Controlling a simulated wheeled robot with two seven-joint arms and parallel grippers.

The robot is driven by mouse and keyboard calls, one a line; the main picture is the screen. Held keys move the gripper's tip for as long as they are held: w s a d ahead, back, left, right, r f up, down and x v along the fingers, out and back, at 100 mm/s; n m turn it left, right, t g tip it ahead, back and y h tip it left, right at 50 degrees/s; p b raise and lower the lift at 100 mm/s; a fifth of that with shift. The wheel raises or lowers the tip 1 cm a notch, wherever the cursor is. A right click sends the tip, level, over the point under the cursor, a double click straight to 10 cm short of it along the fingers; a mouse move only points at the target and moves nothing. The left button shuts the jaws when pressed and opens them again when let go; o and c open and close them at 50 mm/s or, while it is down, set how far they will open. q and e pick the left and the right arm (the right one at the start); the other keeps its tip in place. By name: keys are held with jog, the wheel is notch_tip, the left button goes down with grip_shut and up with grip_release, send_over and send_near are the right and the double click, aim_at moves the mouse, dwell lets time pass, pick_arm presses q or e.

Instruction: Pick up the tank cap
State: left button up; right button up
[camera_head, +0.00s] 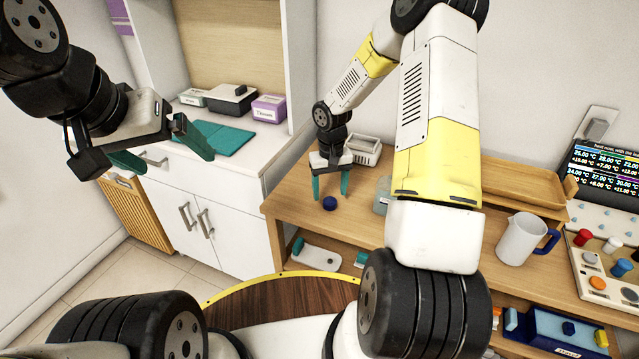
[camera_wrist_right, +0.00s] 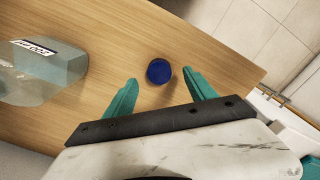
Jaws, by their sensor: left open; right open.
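The tank cap, a small round dark blue cap (camera_head: 329,203), lies on the wooden table near its left end. In the right wrist view the cap (camera_wrist_right: 159,71) sits just beyond and between the two fingertips, apart from both. My right gripper (camera_head: 330,188), with teal fingers, is open and points down over the cap; it also shows in the right wrist view (camera_wrist_right: 160,80). My left gripper (camera_head: 168,150) is open and empty, raised in front of the white cabinet, away from the table.
A translucent tank (camera_wrist_right: 42,75) with a volume label stands left of the cap in the right wrist view. A white basket (camera_head: 364,150) stands behind my right gripper. A white pitcher (camera_head: 522,240) and a wooden tray (camera_head: 525,183) are further right. Bare table surrounds the cap.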

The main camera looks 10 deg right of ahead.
aim_at(330, 201)
notch_tip(330, 201, down, 4)
jog(key=shift+r, duration=0.1)
jog(key=c, duration=1.4)
jog(key=shift+d+r, duration=0.1)
jog(key=shift+r, duration=0.1)
